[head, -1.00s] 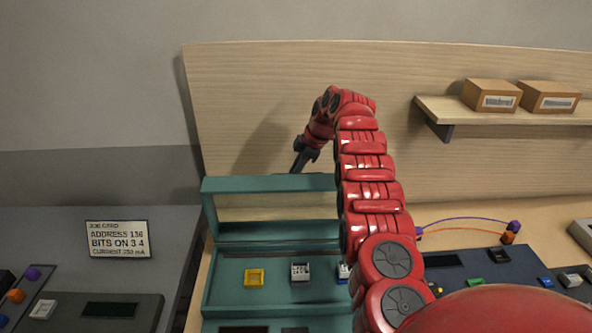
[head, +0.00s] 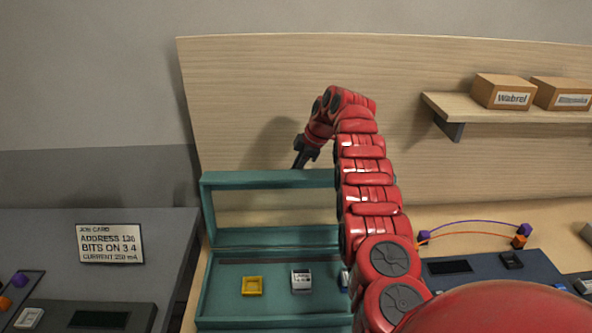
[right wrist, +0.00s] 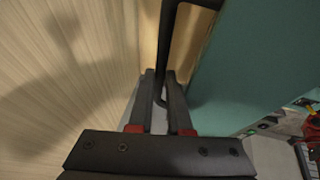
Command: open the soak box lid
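The teal soak box (head: 212,300) stands low in the centre of the head view. Its framed lid (head: 270,180) is raised at the back of the box, with the wooden backboard showing through its window. My right arm reaches over the box's right side, and its gripper (head: 300,160) is at the lid's top edge. In the right wrist view, a dark bar handle (right wrist: 168,40) passes between the fingers of my right gripper (right wrist: 160,78), which look closed on it. The teal lid (right wrist: 250,60) is to the right there. My left gripper is out of view.
A yellow block (head: 252,286) and a white block (head: 301,280) sit in the box. A job card (head: 110,244) is at left. A wooden backboard (head: 230,80) stands close behind the lid. A shelf (head: 470,113) with cartons is at right. My arm hides the box's right side.

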